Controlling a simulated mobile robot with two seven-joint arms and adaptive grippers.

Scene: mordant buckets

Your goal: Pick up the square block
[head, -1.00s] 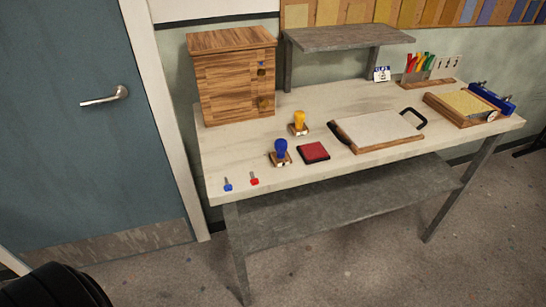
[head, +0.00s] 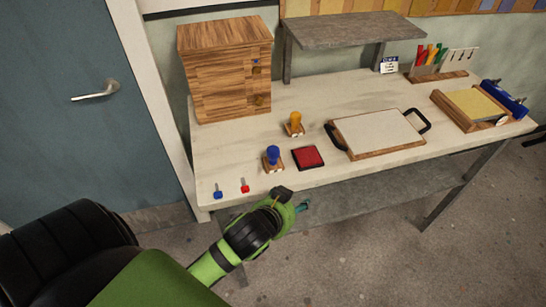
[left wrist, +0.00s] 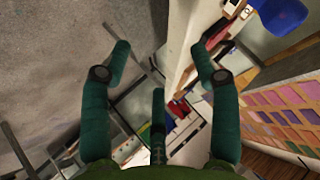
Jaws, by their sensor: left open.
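A flat red square piece (head: 307,157) with a dark rim lies near the table's front edge; I cannot tell whether it is the square block. Left of it stands a stamp with a blue handle (head: 272,155) on a squarish wooden base, and behind it one with a yellow handle (head: 295,121). My left gripper (head: 302,207) is in front of the table's front edge, apart from these things and partly hidden by its own wrist. In the left wrist view its teal fingers (left wrist: 160,48) are spread with nothing between them. My right gripper is not in view.
The table (head: 235,148) holds a wooden cabinet (head: 225,80), a board with black handles (head: 378,133), a yellow framed panel (head: 474,103), and a blue key (head: 218,193) and red key (head: 245,187) at the front left. A grey raised shelf (head: 350,30) stands behind.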

